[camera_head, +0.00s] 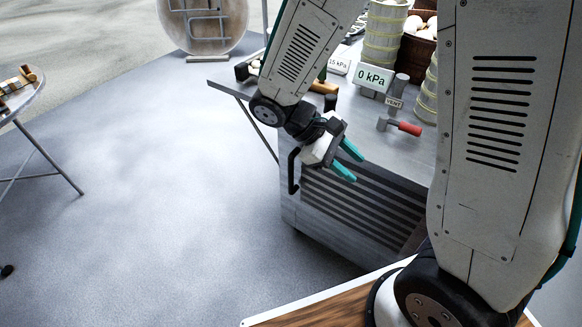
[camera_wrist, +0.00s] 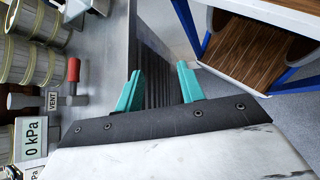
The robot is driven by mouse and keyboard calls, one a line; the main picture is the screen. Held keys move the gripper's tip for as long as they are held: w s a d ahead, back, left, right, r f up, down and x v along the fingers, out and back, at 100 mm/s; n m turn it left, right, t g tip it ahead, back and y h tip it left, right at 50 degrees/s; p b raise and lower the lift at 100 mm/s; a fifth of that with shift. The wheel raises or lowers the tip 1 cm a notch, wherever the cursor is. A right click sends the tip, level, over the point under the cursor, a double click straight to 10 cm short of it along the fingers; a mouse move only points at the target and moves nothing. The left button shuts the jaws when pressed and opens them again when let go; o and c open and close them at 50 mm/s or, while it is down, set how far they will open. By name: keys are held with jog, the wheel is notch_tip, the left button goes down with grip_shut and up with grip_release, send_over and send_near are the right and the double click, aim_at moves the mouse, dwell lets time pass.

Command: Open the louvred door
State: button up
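The louvred door (camera_head: 345,211) is a grey panel with dark horizontal slats on the front of the metal cabinet. It looks flush with the cabinet front; my arm hides its right part. A black bar handle (camera_head: 292,172) stands out near its left edge. My gripper (camera_head: 357,168) has two teal fingers, spread apart with nothing between them. It is in front of the door's upper part, right of the handle and pointing away from it. In the wrist view my gripper (camera_wrist: 160,68) is open, with dark slats (camera_wrist: 154,88) visible beyond the fingers. The handle is not visible there.
On the cabinet top (camera_head: 345,115) stand steamer towers (camera_head: 384,35), a 0 kPa sign (camera_head: 373,77), a VENT label (camera_head: 394,102) and a red-handled valve (camera_head: 409,128). A folding side shelf (camera_head: 228,88) juts out left. A round table (camera_head: 22,92) is far left. The floor between is clear.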

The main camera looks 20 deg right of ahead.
jog(key=w+f+n+t+h, duration=0.2)
jog(key=w+f+n+h, duration=0.35)
jog(key=f, duration=0.25)
jog(key=n+t+y, duration=0.2)
jog(key=n+t, duration=1.3)
jog(key=t, duration=0.1)
send_near(289, 169)
jog(key=x, duration=0.4)
jog(key=shift+m, duration=0.25)
jog(key=x, duration=0.6)
jog(key=shift+w+d, duration=0.1)
jog(key=shift+d, duration=0.1)
jog(key=shift+w+d, duration=0.2)
jog(key=shift+w, duration=0.05)
grip_shut()
